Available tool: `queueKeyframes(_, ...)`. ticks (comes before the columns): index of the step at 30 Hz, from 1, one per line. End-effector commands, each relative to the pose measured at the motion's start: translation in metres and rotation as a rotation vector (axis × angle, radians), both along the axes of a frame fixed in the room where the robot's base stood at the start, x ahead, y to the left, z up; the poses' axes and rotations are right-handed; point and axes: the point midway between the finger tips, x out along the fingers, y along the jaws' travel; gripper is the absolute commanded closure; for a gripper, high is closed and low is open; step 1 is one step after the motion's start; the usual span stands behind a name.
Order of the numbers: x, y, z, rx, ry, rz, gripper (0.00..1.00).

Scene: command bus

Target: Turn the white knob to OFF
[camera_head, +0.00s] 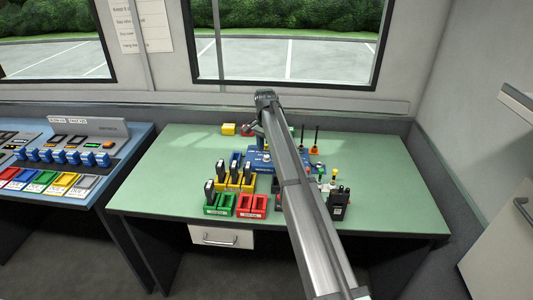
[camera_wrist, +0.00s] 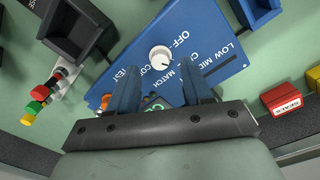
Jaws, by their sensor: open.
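The white knob (camera_wrist: 160,57) is on a blue panel (camera_wrist: 208,52) with white lettering. OFF, LOW and MID can be read near its upper edge, and MATCH and CONTEST sit close to the knob. I cannot clearly tell which mark the knob points at. My gripper (camera_wrist: 161,80) is open, with one dark finger on each side below the knob in the wrist view. The knob appears just past the fingertips, and no contact is visible. In the head view the blue panel (camera_head: 260,162) is partly hidden by my arm, and my gripper is not clearly seen.
The panel lies on a green table (camera_head: 370,165). Yellow holders (camera_head: 236,183) with dark devices, green trays (camera_head: 219,205) and a red tray (camera_head: 252,206) crowd the front. A black radio (camera_head: 338,204) stands to the right. The table's far right is clear. A blue console (camera_head: 50,165) stands left.

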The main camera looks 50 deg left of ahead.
Motion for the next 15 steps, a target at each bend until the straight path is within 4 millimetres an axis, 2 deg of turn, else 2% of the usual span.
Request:
queueKeyframes(6,0.0,0.0,-0.02,0.0,0.0,0.0,0.5)
queueKeyframes(15,0.0,0.0,-0.025,0.001,0.0,0.0,0.5)
